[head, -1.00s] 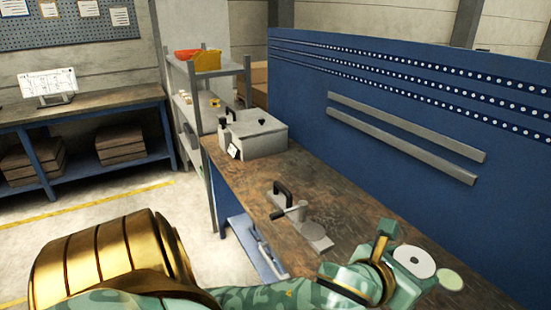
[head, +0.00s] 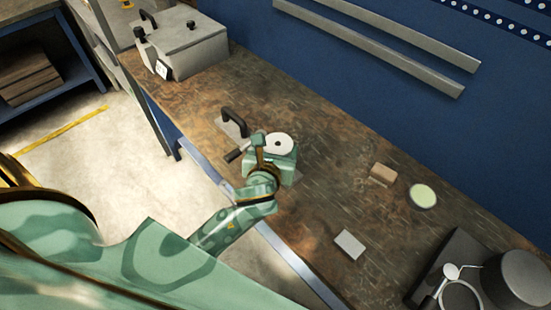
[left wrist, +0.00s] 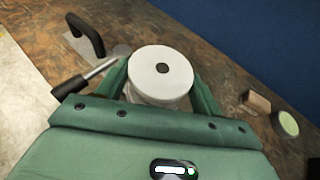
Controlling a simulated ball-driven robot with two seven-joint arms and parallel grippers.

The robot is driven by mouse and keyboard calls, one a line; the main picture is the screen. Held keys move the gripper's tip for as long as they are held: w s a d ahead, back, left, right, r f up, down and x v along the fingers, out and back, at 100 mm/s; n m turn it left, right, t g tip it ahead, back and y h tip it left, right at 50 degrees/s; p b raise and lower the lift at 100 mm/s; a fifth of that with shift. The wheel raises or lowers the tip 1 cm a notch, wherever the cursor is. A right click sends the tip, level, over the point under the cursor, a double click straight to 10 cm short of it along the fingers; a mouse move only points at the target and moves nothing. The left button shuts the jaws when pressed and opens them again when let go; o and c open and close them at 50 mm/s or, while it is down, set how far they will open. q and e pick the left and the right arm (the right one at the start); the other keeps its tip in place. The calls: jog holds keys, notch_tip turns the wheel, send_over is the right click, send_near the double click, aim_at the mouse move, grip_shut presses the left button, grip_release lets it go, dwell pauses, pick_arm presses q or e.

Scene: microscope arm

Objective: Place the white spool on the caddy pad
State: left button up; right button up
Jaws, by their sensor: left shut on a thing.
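The white spool (head: 279,144), a round white disc with a dark centre hole, is held in my left gripper (head: 270,158) above the workbench. In the left wrist view the spool (left wrist: 163,73) sits between the two green fingers of the left gripper (left wrist: 161,88), which are shut on its sides. A pale green round pad (head: 423,196) lies on the bench to the right, apart from the spool; it also shows in the left wrist view (left wrist: 288,123). I cannot tell for certain that this is the caddy pad. My right gripper is not in view.
A crank fixture with a black handle (head: 235,119) is close behind the left gripper. A tan block (head: 383,173) and a pale flat block (head: 349,244) lie on the bench (head: 330,190). A grey box (head: 184,45) stands at far left, dark equipment (head: 519,278) at lower right. A blue wall panel (head: 340,80) rises behind.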

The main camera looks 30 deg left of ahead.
aim_at(276, 152)
pick_arm(q)
jog(key=f, duration=0.1)
jog(key=w+a+f, duration=0.1)
jog(key=w+f+b, duration=0.1)
jog(key=f, duration=0.1)
jog(key=shift+w+a, duration=0.1)
jog(key=shift+a, duration=0.1)
jog(key=shift+w+a+f+b, duration=0.3)
jog(key=shift+w+f+b, duration=0.2)
jog(key=shift+f, duration=0.2)
notch_tip(276, 152, down, 4)
jog(key=shift+w+r+b, duration=0.15)
jog(key=shift+r+b, duration=0.05)
jog(key=shift+b, duration=0.7)
jog(key=shift+r, duration=0.2)
jog(key=o, duration=1)
jog(key=shift+f, duration=0.15)
